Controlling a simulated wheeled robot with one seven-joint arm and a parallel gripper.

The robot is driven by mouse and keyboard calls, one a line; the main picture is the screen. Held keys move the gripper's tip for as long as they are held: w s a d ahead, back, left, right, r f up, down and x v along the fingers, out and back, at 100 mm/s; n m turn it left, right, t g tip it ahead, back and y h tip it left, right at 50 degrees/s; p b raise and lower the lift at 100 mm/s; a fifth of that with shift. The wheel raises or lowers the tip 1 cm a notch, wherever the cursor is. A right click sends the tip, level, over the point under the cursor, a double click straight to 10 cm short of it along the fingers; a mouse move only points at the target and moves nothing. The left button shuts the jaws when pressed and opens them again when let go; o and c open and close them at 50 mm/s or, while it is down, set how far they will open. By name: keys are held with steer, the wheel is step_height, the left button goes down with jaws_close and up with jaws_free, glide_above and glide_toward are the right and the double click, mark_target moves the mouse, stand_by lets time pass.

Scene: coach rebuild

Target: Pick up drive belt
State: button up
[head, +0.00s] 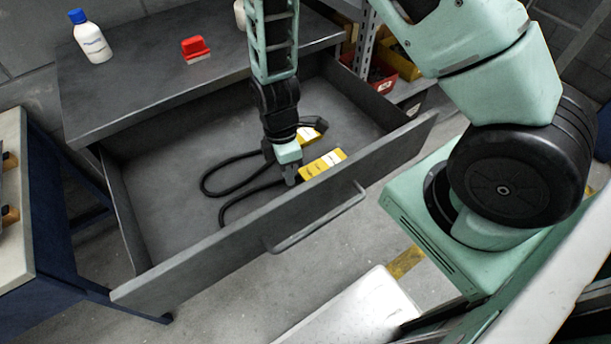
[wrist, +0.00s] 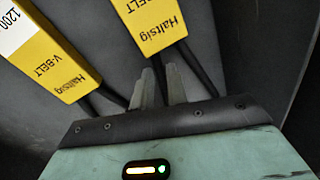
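Black drive belts (head: 237,187) lie looped in the open drawer. Two yellow sleeves printed "V-BELT" sit on them, one (head: 323,165) near the drawer front and one (head: 308,135) farther back. Both sleeves also show in the wrist view, one at the upper middle (wrist: 150,24) and one at the left (wrist: 52,66). My gripper (head: 291,180) points down into the drawer, beside the front sleeve. In the wrist view its fingers (wrist: 158,84) are close together, with a black belt strand (wrist: 161,72) between them. The belt's contact with the finger pads is partly hidden.
The drawer's front panel (head: 230,238) with its handle stands close to my gripper. A white bottle with a blue cap (head: 92,38) and a red object (head: 195,48) are on the bench top (head: 130,95). The drawer's left part is clear.

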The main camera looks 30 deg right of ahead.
jaws_close()
steer(key=shift+r, duration=0.15)
